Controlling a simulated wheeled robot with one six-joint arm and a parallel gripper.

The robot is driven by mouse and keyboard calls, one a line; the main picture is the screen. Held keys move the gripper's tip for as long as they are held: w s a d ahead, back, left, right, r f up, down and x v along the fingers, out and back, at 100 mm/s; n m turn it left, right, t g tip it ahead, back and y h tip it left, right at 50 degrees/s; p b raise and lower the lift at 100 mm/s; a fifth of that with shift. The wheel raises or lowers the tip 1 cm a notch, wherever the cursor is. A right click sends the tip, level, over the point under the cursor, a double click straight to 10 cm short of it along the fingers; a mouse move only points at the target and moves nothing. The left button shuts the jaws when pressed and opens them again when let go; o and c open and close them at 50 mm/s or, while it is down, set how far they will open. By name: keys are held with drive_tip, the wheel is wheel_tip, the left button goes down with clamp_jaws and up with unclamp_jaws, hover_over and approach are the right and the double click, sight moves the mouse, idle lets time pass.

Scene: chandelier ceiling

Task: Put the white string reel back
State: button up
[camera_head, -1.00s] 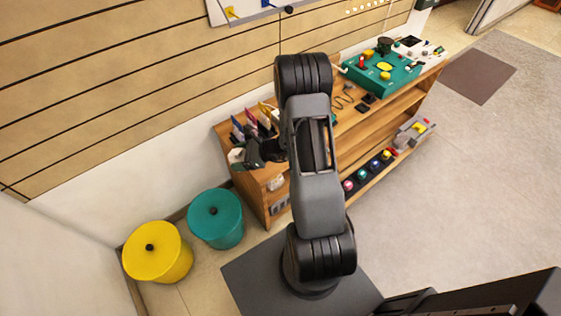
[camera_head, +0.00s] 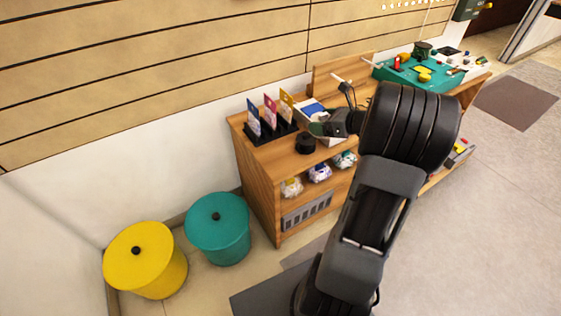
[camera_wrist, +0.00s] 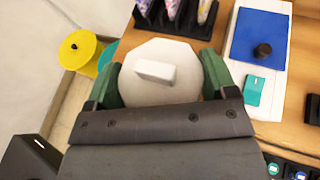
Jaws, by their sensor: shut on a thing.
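The white string reel (camera_wrist: 148,93) is a pale many-sided disc with a small white block on top. In the wrist view it sits between the green fingers of my gripper (camera_wrist: 160,80), which is shut on it. In the head view my gripper (camera_head: 322,127) is over the left part of the wooden shelf unit's top (camera_head: 275,156). The reel cannot be made out clearly there. The wrist view looks down on it, so I cannot tell whether its underside touches the wood.
A black rack (camera_head: 268,131) of colourful packets stands behind my gripper. A white tray with a blue panel (camera_wrist: 258,38) lies to the right. A teal control box (camera_head: 415,72) is further along. Teal (camera_head: 218,232) and yellow (camera_head: 146,262) bins stand left of the shelf unit.

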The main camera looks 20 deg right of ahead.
drive_tip(key=w+a+f+b, duration=0.3)
drive_tip(key=a+f, duration=0.1)
drive_tip(key=a, duration=0.4)
drive_tip(key=b, duration=0.2)
hover_over(280, 158)
drive_tip(key=f, duration=0.4)
drive_tip(key=shift+s+d+f, duration=0.3)
drive_tip(key=shift+d+f, duration=0.05)
drive_tip(key=shift+w+a+f+b, duration=0.1)
drive_tip(key=shift+f+b, duration=0.15)
drive_tip(key=shift+f, duration=0.4)
drive_tip(key=shift+a+f+b, duration=0.15)
drive_tip(key=shift+f+b, duration=0.05)
drive_tip(key=shift+f, duration=0.45)
drive_tip(key=shift+w+a+f+b, duration=0.1)
drive_tip(key=shift+f+b, duration=0.15)
drive_tip(key=shift+f, duration=0.4)
drive_tip(key=shift+f, duration=0.1)
drive_tip(key=o, duration=0.9)
